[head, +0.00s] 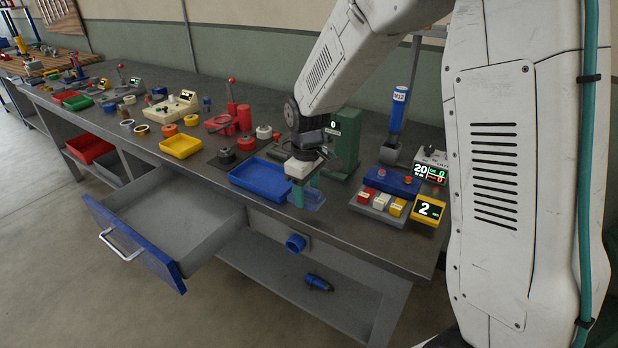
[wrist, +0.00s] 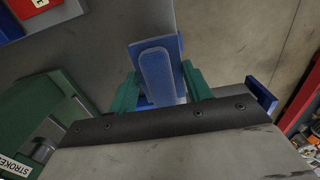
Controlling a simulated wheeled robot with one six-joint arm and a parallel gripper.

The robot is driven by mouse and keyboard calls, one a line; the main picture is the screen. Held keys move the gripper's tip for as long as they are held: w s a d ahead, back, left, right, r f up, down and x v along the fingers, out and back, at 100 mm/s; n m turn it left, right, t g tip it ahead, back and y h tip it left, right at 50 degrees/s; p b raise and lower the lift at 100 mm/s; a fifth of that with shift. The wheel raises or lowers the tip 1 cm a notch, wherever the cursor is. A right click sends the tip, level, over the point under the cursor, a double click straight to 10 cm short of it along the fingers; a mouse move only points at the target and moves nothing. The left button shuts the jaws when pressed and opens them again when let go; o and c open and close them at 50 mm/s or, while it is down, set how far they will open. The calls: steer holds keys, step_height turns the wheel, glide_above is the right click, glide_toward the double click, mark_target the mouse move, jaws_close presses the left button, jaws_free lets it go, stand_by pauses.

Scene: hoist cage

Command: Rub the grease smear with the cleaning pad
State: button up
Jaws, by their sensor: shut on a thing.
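My gripper (head: 304,196) is low over the front part of the grey workbench, beside the right end of the blue tray. Its green fingers are shut on a blue cleaning pad (head: 314,201). In the wrist view the pad (wrist: 161,78) shows between the fingers, with a lighter raised grip over a darker blue plate. I cannot tell whether the pad touches the bench top. I cannot make out the grease smear in either view; the pad and gripper hide part of the bench there.
The blue tray (head: 259,181) is left of my gripper, and a green press (head: 345,145) stands behind it. A button box (head: 379,203) is to the right. An open drawer (head: 190,225) juts out at the front left. The bench's front edge is close by.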

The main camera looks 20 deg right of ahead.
steer(key=shift+r, duration=1.95)
steer(key=shift+f, duration=0.1)
